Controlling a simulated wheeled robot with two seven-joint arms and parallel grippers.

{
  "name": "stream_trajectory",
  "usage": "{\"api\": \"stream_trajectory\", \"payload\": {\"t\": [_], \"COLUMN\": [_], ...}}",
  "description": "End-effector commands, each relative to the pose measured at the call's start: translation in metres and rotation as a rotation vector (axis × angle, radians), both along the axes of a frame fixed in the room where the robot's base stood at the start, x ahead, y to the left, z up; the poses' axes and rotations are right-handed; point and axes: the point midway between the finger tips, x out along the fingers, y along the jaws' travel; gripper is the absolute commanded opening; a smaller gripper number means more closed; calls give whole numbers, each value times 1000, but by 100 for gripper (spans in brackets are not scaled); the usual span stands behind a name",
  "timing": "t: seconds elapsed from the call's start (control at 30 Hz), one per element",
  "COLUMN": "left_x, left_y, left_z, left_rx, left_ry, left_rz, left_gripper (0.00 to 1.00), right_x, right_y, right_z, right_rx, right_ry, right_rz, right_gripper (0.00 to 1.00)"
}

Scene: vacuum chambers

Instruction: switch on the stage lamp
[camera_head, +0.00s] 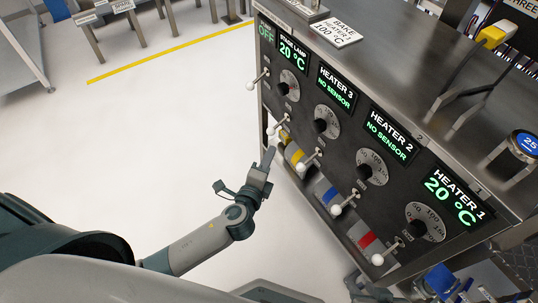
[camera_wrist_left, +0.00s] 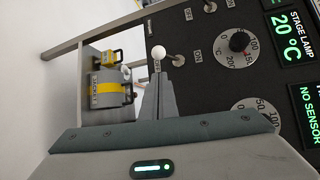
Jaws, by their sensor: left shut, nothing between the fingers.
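The control panel (camera_head: 355,195) has a STAGE LAMP display (camera_head: 292,50) reading 20 °C in green, with a dial knob (camera_head: 288,88) below it. Below that knob a toggle lever with a white ball tip (camera_head: 270,131) sticks out. In the left wrist view the white ball (camera_wrist_left: 158,52) is just beyond my fingertips, in line with the stage lamp knob (camera_wrist_left: 238,42). My left gripper (camera_head: 268,158) is shut and empty, close to this lever; I cannot tell if they touch. My right gripper is not in view.
A further lever (camera_head: 249,87) sits at the left edge under a display reading OFF (camera_head: 265,31). The HEATER 3 lever (camera_head: 302,175) is right of my gripper. Yellow-banded hardware (camera_wrist_left: 103,92) is beside the panel. The floor (camera_head: 150,130) at left is clear.

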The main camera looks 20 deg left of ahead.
Motion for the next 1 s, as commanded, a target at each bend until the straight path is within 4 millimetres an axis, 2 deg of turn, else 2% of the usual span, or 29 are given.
{"api": "stream_trajectory", "payload": {"t": [0.3,0.5,0.7,1.0], "left_x": [48,70,78,78], "left_y": [0,0,1,1], "left_z": [-8,-13,-15,-14], "left_rx": [2,0,0,0], "left_ry": [-3,-1,1,1], "left_rz": [-1,0,0,0], "left_gripper": [0,0,0,0], "right_x": [3,4,4,4], "right_y": [3,5,6,7], "right_z": [0,0,1,1], "right_rx": [10,17,21,22], "right_ry": [-17,-28,-31,-32], "right_rz": [1,1,3,3], "right_gripper": [31,31,31,31]}}
